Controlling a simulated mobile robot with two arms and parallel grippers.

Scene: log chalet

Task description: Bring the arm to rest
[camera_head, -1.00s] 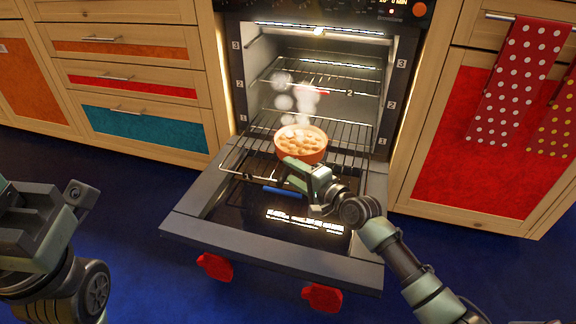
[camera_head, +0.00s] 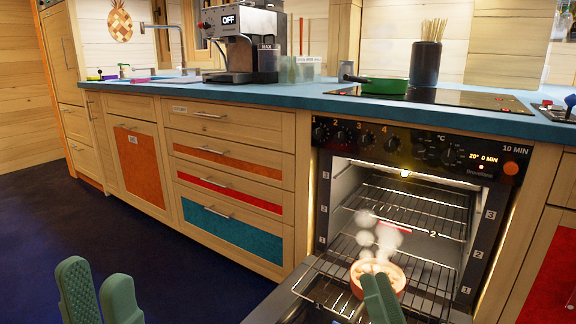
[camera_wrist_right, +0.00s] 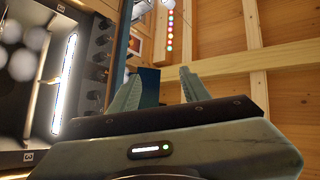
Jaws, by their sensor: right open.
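My right gripper (camera_head: 378,282) shows at the bottom of the head view, in front of a steaming orange round dish (camera_head: 358,267) and hiding part of it. In the right wrist view my right gripper (camera_wrist_right: 158,80) is open, with nothing between its fingers. My left gripper (camera_head: 96,275) is at the bottom left of the head view, its two green fingers apart and empty over the dark blue floor. Both arms are mostly out of the head view.
The oven (camera_head: 420,158) stands open and lit, with wire racks (camera_head: 425,215) inside. Its lowered door juts out at the bottom. Above it, a green pan (camera_head: 385,84) sits on the hob. A coffee machine (camera_head: 240,45) stands on the blue counter (camera_head: 300,93). Floor at left is clear.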

